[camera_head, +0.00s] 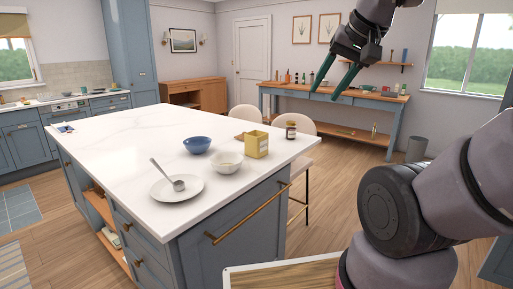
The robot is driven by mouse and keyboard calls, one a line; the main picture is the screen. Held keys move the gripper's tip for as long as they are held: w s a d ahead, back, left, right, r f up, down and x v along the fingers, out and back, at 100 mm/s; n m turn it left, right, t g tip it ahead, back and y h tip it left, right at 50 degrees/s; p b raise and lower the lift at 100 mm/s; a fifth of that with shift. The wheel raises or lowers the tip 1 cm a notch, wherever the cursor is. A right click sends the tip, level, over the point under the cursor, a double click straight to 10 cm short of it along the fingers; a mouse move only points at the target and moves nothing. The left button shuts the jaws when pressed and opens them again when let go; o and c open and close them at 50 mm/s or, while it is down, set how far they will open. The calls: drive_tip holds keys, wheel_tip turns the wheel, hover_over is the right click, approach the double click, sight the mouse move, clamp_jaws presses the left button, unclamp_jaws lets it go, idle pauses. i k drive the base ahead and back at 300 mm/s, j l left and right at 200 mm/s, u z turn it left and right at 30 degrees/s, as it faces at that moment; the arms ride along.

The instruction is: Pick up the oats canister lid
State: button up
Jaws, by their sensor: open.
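A yellow square canister (257,145) stands upright on the white island top, near its right end. Its top looks open. A small flat brown piece (240,136) lies just behind and left of it, partly hidden; it may be the lid, but I cannot tell. My gripper (333,83) is open and empty, high in the air at the upper right with its dark green fingers pointing down. It is apart from the canister and the island.
Near the canister are a white bowl (227,162), a blue bowl (197,145), a dark-lidded jar (291,130) and a plate (170,190) with a ladle (167,175). Chairs (245,113) stand behind the island. A blue workbench (335,97) holds several small items. The island's left is mostly clear.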

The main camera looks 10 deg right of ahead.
sight(240, 137)
drive_tip(key=i+l+u, duration=0.1)
drive_tip(key=u, duration=0.25)
drive_tip(key=l+u, duration=0.1)
drive_tip(key=u, duration=0.25)
drive_tip(key=i+l+u, duration=0.1)
drive_tip(key=u, duration=0.2)
drive_tip(key=i+l+u, duration=0.25)
drive_tip(key=l, duration=0.35)
drive_tip(key=l+u, duration=0.25)
drive_tip(key=l, duration=0.35)
drive_tip(key=l+u, duration=0.2)
drive_tip(key=l, duration=1.5)
drive_tip(key=i+l+u, duration=0.1)
drive_tip(key=l, duration=1)
